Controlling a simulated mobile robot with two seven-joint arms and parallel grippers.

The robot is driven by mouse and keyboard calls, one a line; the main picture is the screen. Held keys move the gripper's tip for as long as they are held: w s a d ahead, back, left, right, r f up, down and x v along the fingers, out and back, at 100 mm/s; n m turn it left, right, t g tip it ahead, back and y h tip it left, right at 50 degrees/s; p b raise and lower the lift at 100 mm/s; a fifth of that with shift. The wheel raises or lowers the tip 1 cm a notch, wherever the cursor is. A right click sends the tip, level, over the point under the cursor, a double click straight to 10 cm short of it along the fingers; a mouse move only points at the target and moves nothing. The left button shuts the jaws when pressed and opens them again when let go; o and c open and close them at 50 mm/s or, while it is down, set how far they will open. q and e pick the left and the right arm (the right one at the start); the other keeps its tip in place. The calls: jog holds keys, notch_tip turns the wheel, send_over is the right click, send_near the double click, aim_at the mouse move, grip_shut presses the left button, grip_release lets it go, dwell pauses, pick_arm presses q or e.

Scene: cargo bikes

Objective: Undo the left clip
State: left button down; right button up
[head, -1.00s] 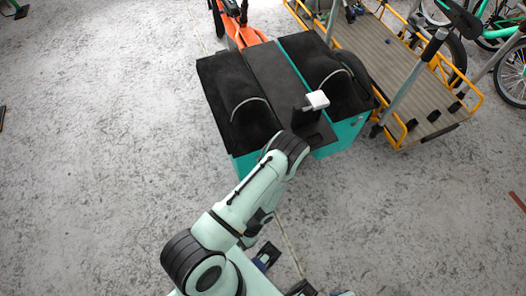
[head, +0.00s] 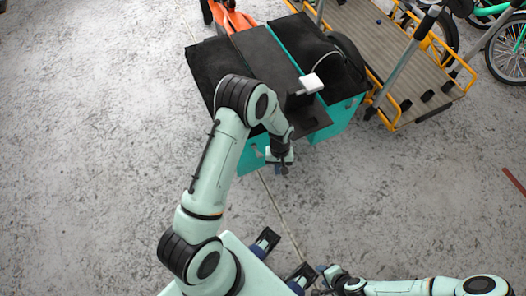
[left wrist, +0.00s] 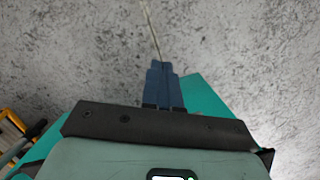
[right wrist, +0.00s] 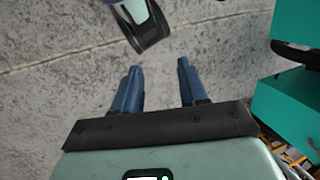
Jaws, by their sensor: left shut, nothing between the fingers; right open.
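The teal cargo box (head: 343,116) with black lids (head: 212,62) stands at the top middle of the head view. My left arm crosses in front of its left half and hides part of it. My left gripper (head: 282,168) points down, close in front of the box's left front face. In the left wrist view its blue fingers (left wrist: 163,80) are together and empty, with teal box surface (left wrist: 203,94) beside and behind them. I cannot make out the left clip clearly. My right gripper (right wrist: 157,85) is open and empty, away from the box, which shows at the right of the right wrist view (right wrist: 285,110).
The floor in front and left is clear.

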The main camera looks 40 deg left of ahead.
pick_arm(q)
jog(key=w+a+r+n+y+b, duration=0.3)
jog(key=w+a+r+n+b, duration=0.3)
jog(key=w+a+r+b, duration=0.35)
jog(key=g+b, duration=0.1)
jog(key=b, duration=0.1)
send_near(261, 153)
notch_tip(261, 153, down, 4)
jog(key=w+a, duration=0.2)
jog(key=shift+s+d+f, duration=0.2)
jog(key=shift+s+f, duration=0.05)
jog(key=shift+s, duration=0.35)
jog(key=shift+s+d+f, duration=0.2)
jog(key=shift+s, duration=0.35)
jog(key=shift+s+d+f, duration=0.25)
jog(key=shift+s, duration=0.35)
pick_arm(e)
jog(key=w+d+f+t, duration=0.1)
jog(key=w+f, duration=0.1)
jog(key=f, duration=0.4)
jog(key=w+d+f+t+h, duration=0.1)
jog(key=w+f, duration=0.2)
jog(key=f, duration=0.4)
jog(key=shift+w+d+f+m, duration=0.2)
jog(key=shift+w+d+m, duration=0.05)
jog(key=shift+d+m, duration=0.1)
pick_arm(q)
jog(key=shift+w+f, duration=0.1)
